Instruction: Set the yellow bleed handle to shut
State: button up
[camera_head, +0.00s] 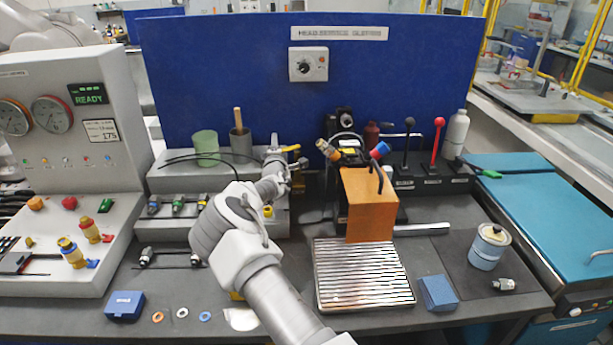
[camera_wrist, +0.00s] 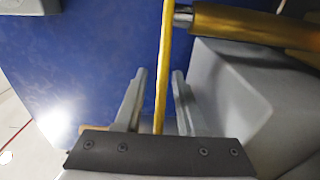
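In the wrist view, a thin yellow handle (camera_wrist: 164,65) runs from the top edge down between the two grey fingers of my gripper (camera_wrist: 158,78). The fingers are apart, with a gap visible on each side of the handle, so it is not clamped. A brass-coloured cylinder (camera_wrist: 250,22) lies at the upper right of it. In the head view, my gripper (camera_head: 276,152) is above the grey bench block, and a small yellow handle (camera_head: 291,148) shows just right of it. My wrist hides most of the valve body there, so the handle's setting is unclear.
A blue panel (camera_head: 220,70) stands behind. A green cup (camera_head: 205,145) and a grey cup (camera_head: 241,142) are left of my gripper. An orange block (camera_head: 368,205) and black and red levers (camera_head: 437,140) stand to the right. A ribbed metal plate (camera_head: 362,275) lies in front.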

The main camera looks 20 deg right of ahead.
jog(key=s+a+b, duration=0.1)
jog(key=s+a, duration=0.2)
jog(key=s, duration=1.3)
jog(key=s+d+r+m+g+h+p, duration=0.1)
jog(key=s+d+r+m+g+p, duration=0.1)
jog(key=s+d+m+g, duration=0.45)
jog(key=s+a+r+m+g+y+p, duration=0.2)
jog(key=s+r+m, duration=0.4)
jog(key=s, duration=0.6)
jog(key=shift+r+m+y, duration=0.35)
jog(key=shift+r+y, duration=0.35)
jog(key=shift+r, duration=0.3)
jog(key=shift+w+a+g, duration=0.1)
jog(key=shift+g, duration=0.15)
